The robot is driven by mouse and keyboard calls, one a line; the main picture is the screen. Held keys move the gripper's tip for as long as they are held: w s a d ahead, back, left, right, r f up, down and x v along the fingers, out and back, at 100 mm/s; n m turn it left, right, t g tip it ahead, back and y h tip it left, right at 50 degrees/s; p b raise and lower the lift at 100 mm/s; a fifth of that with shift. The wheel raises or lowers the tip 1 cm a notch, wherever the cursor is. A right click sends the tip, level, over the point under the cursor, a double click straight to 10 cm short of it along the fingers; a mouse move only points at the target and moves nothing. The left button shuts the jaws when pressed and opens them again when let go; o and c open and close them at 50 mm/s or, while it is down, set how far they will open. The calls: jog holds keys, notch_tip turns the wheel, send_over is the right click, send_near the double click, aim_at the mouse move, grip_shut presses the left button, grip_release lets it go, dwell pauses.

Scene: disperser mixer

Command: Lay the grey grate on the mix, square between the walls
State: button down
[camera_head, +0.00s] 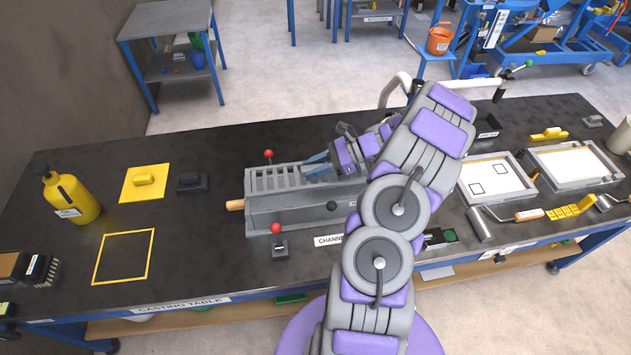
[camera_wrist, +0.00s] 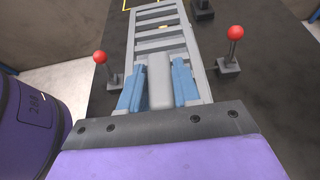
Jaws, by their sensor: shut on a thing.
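The grey grate (camera_head: 275,189) shows as a slotted panel at the top of the grey channel (camera_head: 290,214) on the casting table. In the wrist view the grate (camera_wrist: 158,46) runs away from me as a row of bars. My gripper (camera_head: 319,164) is at the right part of the grate. Its blue fingers, also in the wrist view (camera_wrist: 159,86), are shut on the grate's raised grey block (camera_wrist: 160,73). The grate looks roughly in line with the channel. I cannot tell whether it touches the mix, which is hidden, or hangs just above it.
Red-knobbed levers stand on both sides of the channel, one behind (camera_head: 268,155) and one in front (camera_head: 278,230). A wooden handle (camera_head: 235,205) sticks out at its left end. A yellow bottle (camera_head: 68,196) stands far left. White trays (camera_head: 530,190) lie at right.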

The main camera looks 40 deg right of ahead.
aim_at(317, 179)
jog(key=shift+d+f, duration=0.1)
jog(key=shift+f, duration=0.65)
jog(key=f, duration=0.1)
jog(key=d+f, duration=0.1)
jog(key=f+b, duration=0.1)
jog(key=shift+d+f, duration=0.3)
jog(key=shift+a+f, duration=0.1)
jog(key=shift+f, duration=0.2)
jog(key=shift+a+r, duration=0.1)
jog(key=shift+a, duration=0.5)
jog(key=c, duration=1.2)
grip_release()
jog(key=shift+d, duration=0.1)
jog(key=o, duration=0.4)
jog(key=shift+d, duration=0.4)
jog(key=shift+a, duration=0.25)
